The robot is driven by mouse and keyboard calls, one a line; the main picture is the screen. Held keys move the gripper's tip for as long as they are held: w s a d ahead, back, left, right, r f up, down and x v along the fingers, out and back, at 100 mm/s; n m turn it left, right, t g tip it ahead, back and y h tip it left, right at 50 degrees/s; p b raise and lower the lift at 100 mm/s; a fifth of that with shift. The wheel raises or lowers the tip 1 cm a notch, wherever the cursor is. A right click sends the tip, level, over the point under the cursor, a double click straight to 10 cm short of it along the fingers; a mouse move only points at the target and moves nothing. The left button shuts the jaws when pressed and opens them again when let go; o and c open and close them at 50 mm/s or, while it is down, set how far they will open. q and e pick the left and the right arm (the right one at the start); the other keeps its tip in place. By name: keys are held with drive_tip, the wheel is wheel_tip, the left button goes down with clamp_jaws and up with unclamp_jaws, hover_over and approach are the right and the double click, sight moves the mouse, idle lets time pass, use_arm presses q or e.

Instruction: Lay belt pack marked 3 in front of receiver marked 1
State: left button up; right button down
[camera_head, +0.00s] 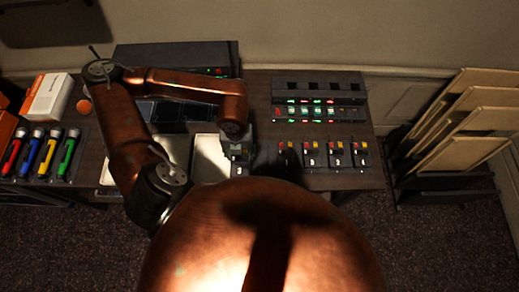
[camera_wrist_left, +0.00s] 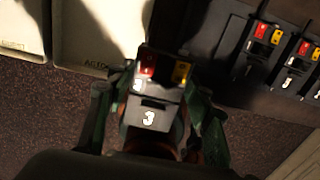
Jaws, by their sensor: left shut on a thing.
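My left gripper (camera_head: 238,158) is shut on a small dark belt pack (camera_head: 240,168), at the front edge of the desk, between a pale tray and a row of packs. In the left wrist view the held belt pack (camera_wrist_left: 155,95) shows a white 3 on its end and a red and a yellow top part, between the fingers (camera_wrist_left: 155,125). To the right is a rack (camera_head: 318,92) with red and green lights. In front of it is a row of similar red-and-yellow-topped packs (camera_head: 310,157). I cannot read a receiver marked 1. My right gripper is out of view.
Pale trays (camera_head: 210,165) lie left of the held pack; one also shows in the left wrist view (camera_wrist_left: 90,35). A stand of boards (camera_head: 460,120) is at the far right. My copper body hides the bottom middle.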

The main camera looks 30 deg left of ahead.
use_arm(q)
drive_tip(key=w, duration=0.1)
drive_tip(key=w+f, duration=0.1)
drive_tip(key=w, duration=0.1)
drive_tip(key=w+d, duration=0.1)
drive_tip(key=shift+w+f, duration=0.2)
drive_tip(key=shift+f, duration=0.15)
hover_over(260, 152)
drive_tip(key=s, duration=0.1)
wheel_tip(260, 152, down, 5)
drive_tip(key=shift+a+f, duration=0.1)
drive_tip(key=shift+w+f, duration=0.2)
drive_tip(key=shift+f, duration=0.1)
drive_tip(key=f, duration=0.1)
drive_tip(key=f+p, duration=0.1)
drive_tip(key=f, duration=0.1)
drive_tip(key=shift+w, duration=0.35)
drive_tip(key=shift+f, duration=0.2)
drive_tip(key=shift+f, duration=0.2)
drive_tip(key=o, duration=1.2)
drive_tip(key=shift+o, duration=0.2)
